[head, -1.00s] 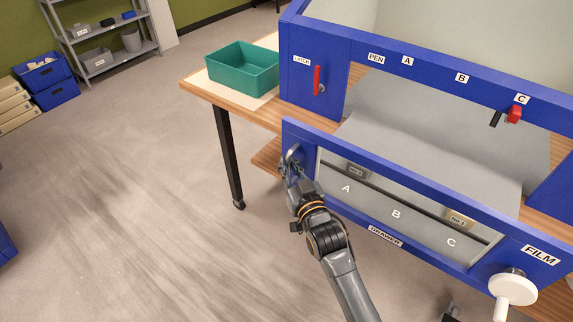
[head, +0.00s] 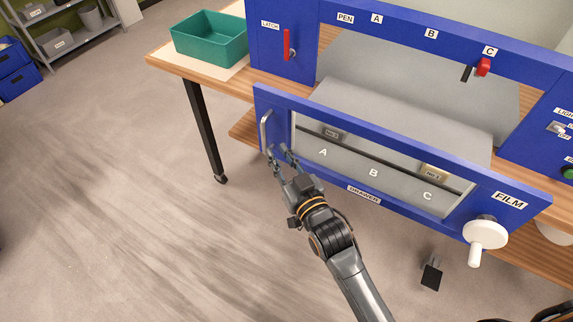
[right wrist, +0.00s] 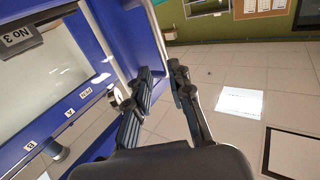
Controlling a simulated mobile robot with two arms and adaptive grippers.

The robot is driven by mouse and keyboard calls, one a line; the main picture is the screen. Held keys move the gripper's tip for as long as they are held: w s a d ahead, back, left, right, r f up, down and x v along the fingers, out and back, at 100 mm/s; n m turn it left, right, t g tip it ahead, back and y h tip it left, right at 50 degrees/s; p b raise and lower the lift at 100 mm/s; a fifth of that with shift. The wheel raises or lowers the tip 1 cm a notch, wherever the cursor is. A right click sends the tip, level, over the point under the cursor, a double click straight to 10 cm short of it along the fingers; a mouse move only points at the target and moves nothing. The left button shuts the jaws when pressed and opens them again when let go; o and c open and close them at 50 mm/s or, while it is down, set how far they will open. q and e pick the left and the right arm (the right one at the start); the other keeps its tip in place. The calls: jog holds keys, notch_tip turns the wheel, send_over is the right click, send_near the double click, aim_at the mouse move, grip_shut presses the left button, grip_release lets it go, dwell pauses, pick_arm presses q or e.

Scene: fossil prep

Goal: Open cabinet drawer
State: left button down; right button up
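The cabinet drawer has a blue front (head: 400,150) with a window lettered A, B and C. The front stands out toward me from the blue cabinet (head: 275,55), with a grey surface between. A metal bar handle (head: 265,128) is upright at the front's left end; it also shows in the right wrist view (right wrist: 154,30). My right gripper (head: 276,151) is at the handle's lower end. In the right wrist view its fingers (right wrist: 160,80) are apart, with the handle beyond the gap; contact cannot be told. My left gripper is not in view.
A white crank (head: 485,235) sticks out at the drawer front's right end. A red latch lever (head: 286,45) is on the cabinet. A teal bin (head: 210,38) stands on the wooden bench (head: 165,62). The floor to the left is clear.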

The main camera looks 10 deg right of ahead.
jog(key=v, duration=0.3)
jog(key=shift+s+d, duration=0.15)
jog(key=shift+s, duration=0.15)
jog(key=s+d+f+g+h+b, duration=0.1)
jog(key=s+d+f+g, duration=0.15)
jog(key=f, duration=1.05)
jog(key=s+d+f+g+h+b, duration=0.1)
jog(key=s+d+f+g, duration=0.2)
jog(key=f, duration=0.9)
jog(key=s+d+f+g+h+b, duration=0.15)
jog(key=s+f, duration=0.35)
jog(key=f, duration=0.8)
jog(key=s+d+f+g+h, duration=0.1)
jog(key=s+d+f+g, duration=0.2)
jog(key=s+f, duration=0.4)
jog(key=s+d+f+m+g+b, duration=0.1)
jog(key=s+d+f+g, duration=0.2)
jog(key=s+f, duration=0.4)
jog(key=s+d+f+g+h, duration=0.1)
jog(key=s+d+f+g, duration=0.2)
jog(key=s, duration=1.3)
notch_tip(320, 180, down, 4)
jog(key=d, duration=0.2)
jog(key=shift+d+f+m+h, duration=0.25)
jog(key=shift+d+m+h, duration=0.05)
jog(key=shift+h, duration=0.05)
jog(key=shift+s, duration=0.2)
